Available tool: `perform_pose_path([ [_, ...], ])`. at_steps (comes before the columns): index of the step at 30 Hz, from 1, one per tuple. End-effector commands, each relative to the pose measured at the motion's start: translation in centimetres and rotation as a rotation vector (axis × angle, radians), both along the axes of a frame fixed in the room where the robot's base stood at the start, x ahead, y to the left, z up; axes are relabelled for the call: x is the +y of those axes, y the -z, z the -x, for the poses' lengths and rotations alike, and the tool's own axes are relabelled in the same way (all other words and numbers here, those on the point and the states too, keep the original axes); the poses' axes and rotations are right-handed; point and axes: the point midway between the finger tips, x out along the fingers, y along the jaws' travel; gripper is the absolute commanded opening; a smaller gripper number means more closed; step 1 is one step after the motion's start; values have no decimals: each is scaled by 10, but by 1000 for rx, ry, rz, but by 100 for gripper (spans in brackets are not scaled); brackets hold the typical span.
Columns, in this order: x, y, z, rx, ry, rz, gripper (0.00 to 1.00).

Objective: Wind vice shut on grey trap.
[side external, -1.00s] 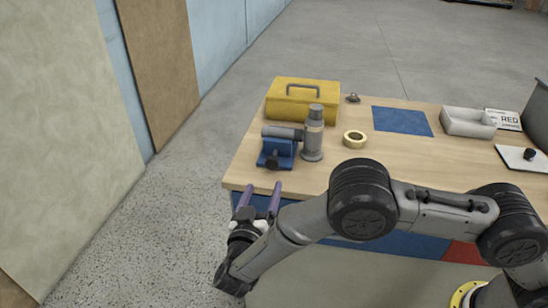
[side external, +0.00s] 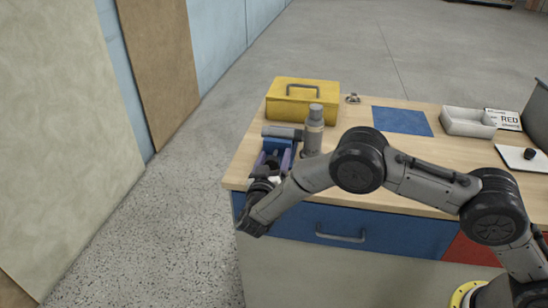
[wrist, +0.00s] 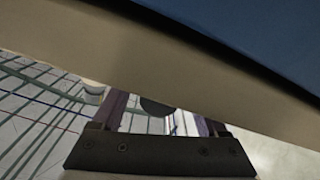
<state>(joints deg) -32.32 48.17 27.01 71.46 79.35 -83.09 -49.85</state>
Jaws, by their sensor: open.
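The blue vice (side external: 299,143) stands near the left front edge of the bench. The grey trap (side external: 314,131) has an upright cylinder beside the vice and a sideways pipe (side external: 284,132) lying at the vice's top. My gripper (side external: 274,160) is at the vice's front, with purple fingers apart on either side of the dark knob. In the wrist view, a dark round part (wrist: 155,106), apparently that knob, shows between the two fingers. Whether the fingers touch it cannot be told. My gripper hides much of the vice's front; the jaws' hold on the pipe is unclear.
A yellow toolbox (side external: 302,102) stands behind the vice. A blue mat (side external: 402,121), a grey tray (side external: 467,123) and a white board (side external: 523,158) lie to the right. The blue drawer front with its handle (side external: 342,238) is below my arm.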

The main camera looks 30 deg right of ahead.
Motion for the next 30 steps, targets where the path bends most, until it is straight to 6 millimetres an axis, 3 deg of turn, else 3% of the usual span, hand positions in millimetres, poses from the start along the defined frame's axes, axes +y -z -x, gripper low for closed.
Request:
perform_pose_path([
  [9, -1, 0, -2, 0, 0, 0, 74],
  [21, -1, 0, -1, 0, 0, 0, 2],
  [30, -1, 0, -1, -17, 0, -17, 0],
])
